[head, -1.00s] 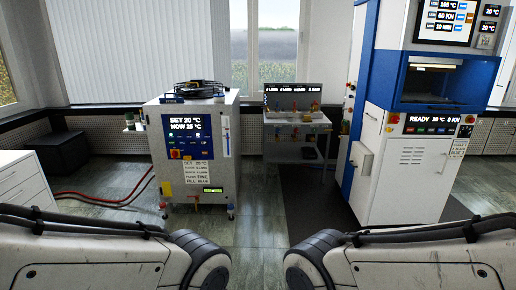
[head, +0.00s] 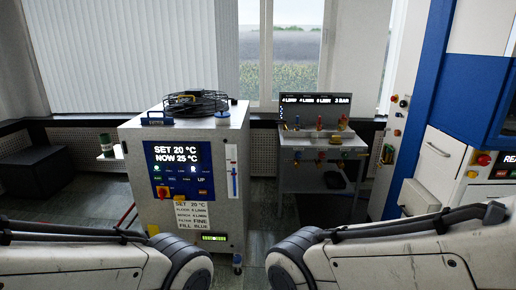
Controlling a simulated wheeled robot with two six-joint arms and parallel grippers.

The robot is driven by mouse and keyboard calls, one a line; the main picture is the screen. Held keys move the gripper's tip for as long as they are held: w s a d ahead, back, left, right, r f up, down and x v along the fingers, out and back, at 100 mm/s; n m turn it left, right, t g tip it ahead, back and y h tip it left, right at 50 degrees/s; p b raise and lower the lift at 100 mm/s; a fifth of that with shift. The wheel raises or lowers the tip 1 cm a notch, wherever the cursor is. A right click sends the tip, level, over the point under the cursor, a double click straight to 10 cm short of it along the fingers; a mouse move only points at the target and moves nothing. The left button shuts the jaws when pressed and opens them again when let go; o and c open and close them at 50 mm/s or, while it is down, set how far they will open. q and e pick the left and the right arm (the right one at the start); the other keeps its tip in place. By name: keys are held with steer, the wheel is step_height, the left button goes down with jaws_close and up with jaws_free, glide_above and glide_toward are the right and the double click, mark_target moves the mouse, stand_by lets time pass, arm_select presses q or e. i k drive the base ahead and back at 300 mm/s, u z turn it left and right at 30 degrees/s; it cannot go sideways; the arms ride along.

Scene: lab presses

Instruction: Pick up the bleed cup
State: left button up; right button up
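No object is plain enough for me to name it as the bleed cup. A small dark green and white cylinder (head: 106,145) stands on a small white side shelf left of the temperature control cabinet; I cannot tell whether it is the cup. The white cabinet (head: 224,180) has a blue panel reading SET 20 °C, NOW 25 °C. A coiled black hose (head: 195,103) and a small blue-topped item (head: 222,111) lie on its top. Both my arms show at the bottom left and right. Neither gripper is in view, so what they hold is hidden.
A steel bench (head: 325,140) with several coloured valves stands right of the cabinet, beneath the window. A blue and white press (head: 465,150) fills the right side. A dark box (head: 40,172) sits at the left wall. Some floor shows between cabinet and bench.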

mark_target(314, 137)
steer(key=z, duration=0.2)
steer(key=i, duration=1.95)
steer(key=z, duration=0.4)
steer(key=i, duration=2.85)
steer(key=u, duration=0.35)
